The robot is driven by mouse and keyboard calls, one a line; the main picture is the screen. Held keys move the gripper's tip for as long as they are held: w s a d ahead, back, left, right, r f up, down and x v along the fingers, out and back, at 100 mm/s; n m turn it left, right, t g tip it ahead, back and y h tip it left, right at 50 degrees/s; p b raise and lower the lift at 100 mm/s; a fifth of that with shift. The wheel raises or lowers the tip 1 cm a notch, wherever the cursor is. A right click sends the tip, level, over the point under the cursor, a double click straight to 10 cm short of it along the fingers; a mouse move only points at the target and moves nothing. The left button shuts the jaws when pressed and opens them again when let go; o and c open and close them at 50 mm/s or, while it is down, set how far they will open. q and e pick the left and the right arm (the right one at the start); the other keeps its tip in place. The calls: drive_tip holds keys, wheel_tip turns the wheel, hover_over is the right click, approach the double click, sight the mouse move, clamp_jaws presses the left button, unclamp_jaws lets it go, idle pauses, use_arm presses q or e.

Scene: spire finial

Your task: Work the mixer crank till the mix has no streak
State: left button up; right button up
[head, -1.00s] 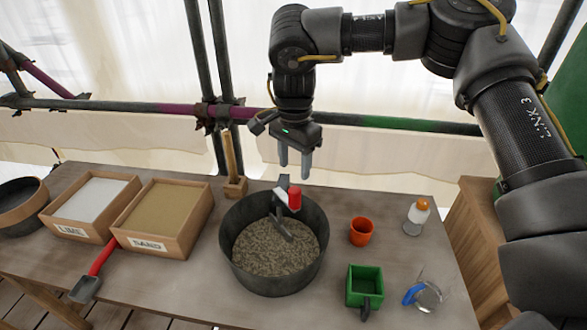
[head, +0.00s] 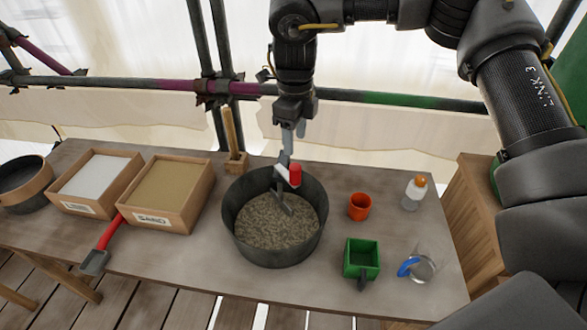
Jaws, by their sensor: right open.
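The mixer is a dark round tub (head: 236,236) holding a grey-brown, grainy mix (head: 272,228). I cannot make out a clear streak in the mix. A crank with a grey arm (head: 283,195) and a red grip (head: 296,175) stands over the tub's far side. My right gripper (head: 288,148) points down just above and behind the crank's top, its fingers seen nearly edge-on. It is open and holds nothing; whether a fingertip touches the crank cannot be told. My left gripper is not in view.
On the left are a sand box (head: 166,194), a lime box (head: 93,185), a red-handled scoop (head: 96,260) and a sieve (head: 22,184). Right of the tub are an orange cup (head: 359,207), a green box (head: 361,258), a bottle (head: 415,193) and a blue-handled jug (head: 421,268). Scaffold poles (head: 208,85) stand behind.

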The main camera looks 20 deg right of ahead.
sight(295, 165)
drive_tip(key=m, duration=0.4)
wheel_tip(295, 165, down, 11)
drive_tip(key=shift+r+p, duration=0.1)
drive_tip(key=shift+p, duration=1)
clamp_jaws()
